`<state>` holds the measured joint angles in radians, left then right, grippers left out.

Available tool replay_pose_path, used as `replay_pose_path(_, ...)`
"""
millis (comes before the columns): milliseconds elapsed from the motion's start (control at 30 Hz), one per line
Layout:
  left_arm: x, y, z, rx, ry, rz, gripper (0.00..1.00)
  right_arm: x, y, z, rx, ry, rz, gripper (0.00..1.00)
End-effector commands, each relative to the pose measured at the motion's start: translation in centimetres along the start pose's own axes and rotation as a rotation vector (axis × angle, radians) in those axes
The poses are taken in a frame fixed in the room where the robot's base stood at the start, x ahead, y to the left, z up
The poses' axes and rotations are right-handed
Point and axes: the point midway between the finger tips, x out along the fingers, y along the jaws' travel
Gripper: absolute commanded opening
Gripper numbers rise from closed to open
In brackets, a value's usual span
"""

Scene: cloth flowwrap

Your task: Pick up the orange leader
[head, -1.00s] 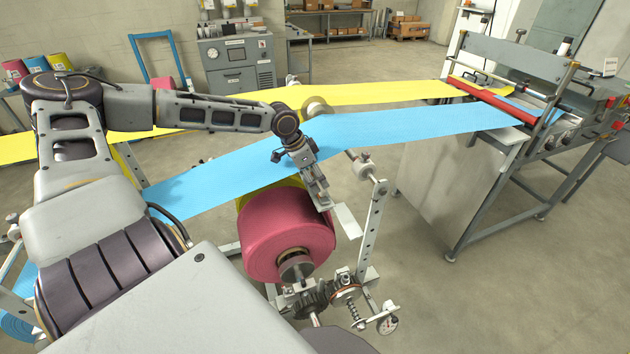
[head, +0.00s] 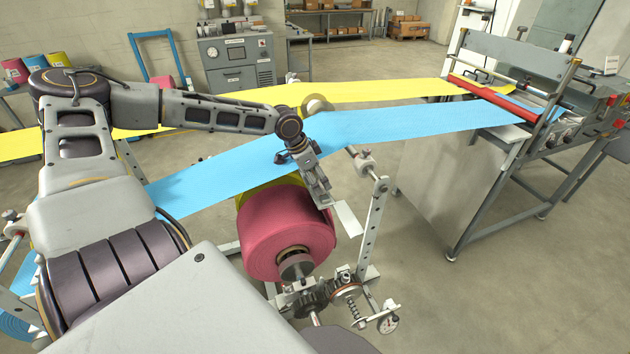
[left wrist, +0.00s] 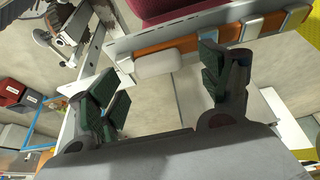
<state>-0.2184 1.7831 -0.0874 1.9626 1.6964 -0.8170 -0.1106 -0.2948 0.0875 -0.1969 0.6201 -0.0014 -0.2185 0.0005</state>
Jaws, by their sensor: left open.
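An orange strip (left wrist: 182,45), which looks like the orange leader, shows in the left wrist view, running across a pale bar beyond my fingers. I cannot make it out in the head view, where my gripper and the roll may hide it. My left gripper (left wrist: 160,84) is open and empty, its green-padded fingers apart and short of the strip. My right gripper does not show.
The blue web (head: 400,135) and yellow web (head: 380,92) stretch to the machine with the red roller (head: 500,100). A perforated upright (head: 374,225) and a white plate (head: 347,218) stand close to my left gripper.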

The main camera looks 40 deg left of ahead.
Motion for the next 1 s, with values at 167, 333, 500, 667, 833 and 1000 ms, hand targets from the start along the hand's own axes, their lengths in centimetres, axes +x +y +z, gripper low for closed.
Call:
replay_pose_path(167, 0.6, 0.1, 0.1, 0.000, -0.001, 0.000, 0.79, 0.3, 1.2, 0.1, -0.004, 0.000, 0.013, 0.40)
replay_pose_path(333, 1.2, 0.1, 0.1, 0.000, -0.002, 0.001, 0.79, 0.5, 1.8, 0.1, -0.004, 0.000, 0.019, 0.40)
replay_pose_path(500, 1.7, 0.1, 0.1, 0.000, -0.002, 0.000, 0.79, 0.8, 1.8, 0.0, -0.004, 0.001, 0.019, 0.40)
replay_pose_path(667, 2.3, 0.1, 0.1, 0.000, -0.003, 0.000, 0.79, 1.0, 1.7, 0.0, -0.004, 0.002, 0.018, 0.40)
replay_pose_path(833, 2.8, 0.1, 0.0, 0.001, -0.001, 0.000, 0.79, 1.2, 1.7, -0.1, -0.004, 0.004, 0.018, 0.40)
replay_pose_path(1000, 3.1, 0.1, 0.0, 0.000, -0.001, 0.001, 0.79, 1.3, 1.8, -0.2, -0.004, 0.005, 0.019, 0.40)
